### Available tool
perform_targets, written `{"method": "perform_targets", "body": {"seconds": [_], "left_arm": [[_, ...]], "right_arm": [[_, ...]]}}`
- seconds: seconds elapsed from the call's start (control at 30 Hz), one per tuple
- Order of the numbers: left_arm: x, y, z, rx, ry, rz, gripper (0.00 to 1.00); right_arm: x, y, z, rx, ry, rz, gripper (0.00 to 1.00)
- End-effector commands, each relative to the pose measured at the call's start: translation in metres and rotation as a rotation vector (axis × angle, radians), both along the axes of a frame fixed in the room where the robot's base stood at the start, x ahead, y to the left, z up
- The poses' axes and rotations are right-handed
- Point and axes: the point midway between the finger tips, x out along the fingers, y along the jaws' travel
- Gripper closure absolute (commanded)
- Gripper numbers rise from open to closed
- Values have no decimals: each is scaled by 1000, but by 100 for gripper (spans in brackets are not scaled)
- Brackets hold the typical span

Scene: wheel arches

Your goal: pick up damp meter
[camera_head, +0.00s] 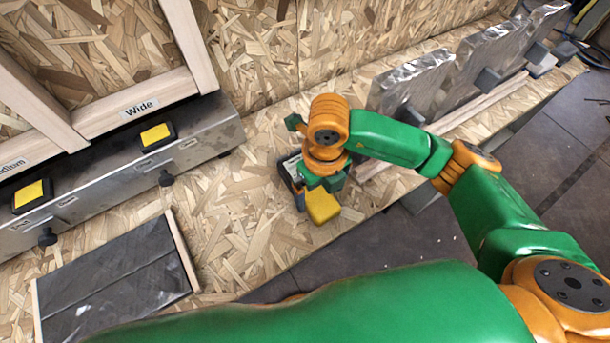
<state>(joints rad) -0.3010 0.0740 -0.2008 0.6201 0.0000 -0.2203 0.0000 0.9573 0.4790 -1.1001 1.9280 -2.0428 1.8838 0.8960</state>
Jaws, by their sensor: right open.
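A dark device with a grey face and a yellow end (322,206), which looks like the damp meter, lies on the chipboard bench near its front edge. My right gripper (322,183) is over it, pointing down, with its green end close above or around the device. The wrist and gripper hide much of the device, and I cannot tell if the fingers touch it. The right gripper is open. My left gripper is not in view.
Two black and yellow boxes (157,135) sit on the grey metal ledge (100,180) at left. A dark panel (115,283) lies at the lower left. Foil-wrapped blocks (412,84) stand along the back right. Bare bench (235,225) lies left of the gripper; the floor drops away in front.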

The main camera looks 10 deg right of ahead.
Motion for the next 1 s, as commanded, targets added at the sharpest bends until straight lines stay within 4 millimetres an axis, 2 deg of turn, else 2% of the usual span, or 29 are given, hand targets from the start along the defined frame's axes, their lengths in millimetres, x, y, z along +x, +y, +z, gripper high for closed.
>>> {"method": "perform_targets", "body": {"seconds": [0.1, 0.3, 0.37, 0.57, 0.6, 0.87, 1.0], "left_arm": [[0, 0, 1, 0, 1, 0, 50], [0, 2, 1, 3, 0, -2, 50], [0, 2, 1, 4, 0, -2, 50], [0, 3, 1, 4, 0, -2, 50], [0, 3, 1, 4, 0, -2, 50], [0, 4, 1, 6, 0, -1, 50], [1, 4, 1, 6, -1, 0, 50]], "right_arm": [[0, 1, -14, 2, 2, 0, 0], [0, 1, -16, 2, 0, 1, 0], [0, 1, -16, 2, 0, 1, 14], [0, 1, -16, 3, 0, 1, 68], [1, 1, -16, 4, -1, 1, 70], [1, 2, -12, 5, -1, 0, 70], [2, 2, 9, 6, -4, 1, 70]]}}
